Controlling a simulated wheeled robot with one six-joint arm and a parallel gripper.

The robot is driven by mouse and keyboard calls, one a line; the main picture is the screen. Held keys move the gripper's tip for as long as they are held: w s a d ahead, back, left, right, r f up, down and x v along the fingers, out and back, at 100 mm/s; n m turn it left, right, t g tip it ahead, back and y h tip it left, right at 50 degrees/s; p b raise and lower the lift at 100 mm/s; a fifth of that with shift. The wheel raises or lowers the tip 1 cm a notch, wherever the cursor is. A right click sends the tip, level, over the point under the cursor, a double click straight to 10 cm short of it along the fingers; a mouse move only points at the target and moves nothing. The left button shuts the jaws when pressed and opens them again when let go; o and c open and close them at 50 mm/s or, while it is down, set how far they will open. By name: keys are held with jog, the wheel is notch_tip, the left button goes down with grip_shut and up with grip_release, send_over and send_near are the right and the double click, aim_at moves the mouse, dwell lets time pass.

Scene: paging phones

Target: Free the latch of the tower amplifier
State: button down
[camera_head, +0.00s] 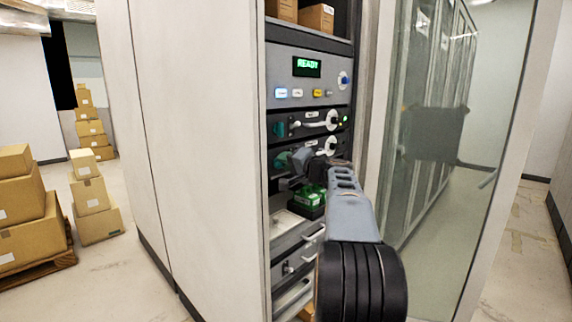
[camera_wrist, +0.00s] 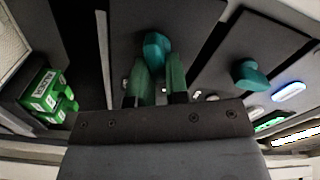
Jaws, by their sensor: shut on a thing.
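Two dark amplifier units sit one above the other in the rack, the upper unit (camera_head: 292,124) and the lower unit (camera_head: 276,172). Each has a teal latch knob at its left and a pale round dial at its right; their labels are too small to read. My gripper (camera_wrist: 158,72) is shut on the teal latch of the lower unit (camera_wrist: 155,46). In the head view my gripper and wrist partly cover this latch (camera_head: 281,160). The upper unit's teal latch (camera_wrist: 249,74) is clear of the fingers, and it shows in the head view too (camera_head: 279,129).
A grey panel (camera_head: 277,68) with a green READY display (camera_head: 307,67) and several buttons is above. Green boxes (camera_head: 308,198) sit on a shelf below my gripper. An open glass door (camera_head: 470,130) stands at the right. Cardboard boxes (camera_head: 25,215) stand on the left floor.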

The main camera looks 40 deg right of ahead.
jog(key=m, duration=0.4)
jog(key=shift+f+m, duration=0.3)
jog(key=shift+m, duration=0.3)
jog(key=c, duration=1.1)
grip_release()
jog(key=shift+d, duration=0.1)
jog(key=s, duration=0.4)
jog(key=s+d+b, duration=0.1)
jog(key=s, duration=0.4)
jog(key=s+d+b, duration=0.1)
jog(key=s, duration=0.3)
jog(key=shift+s+d, duration=0.2)
jog(key=shift+s, duration=0.05)
jog(key=shift+f, duration=0.1)
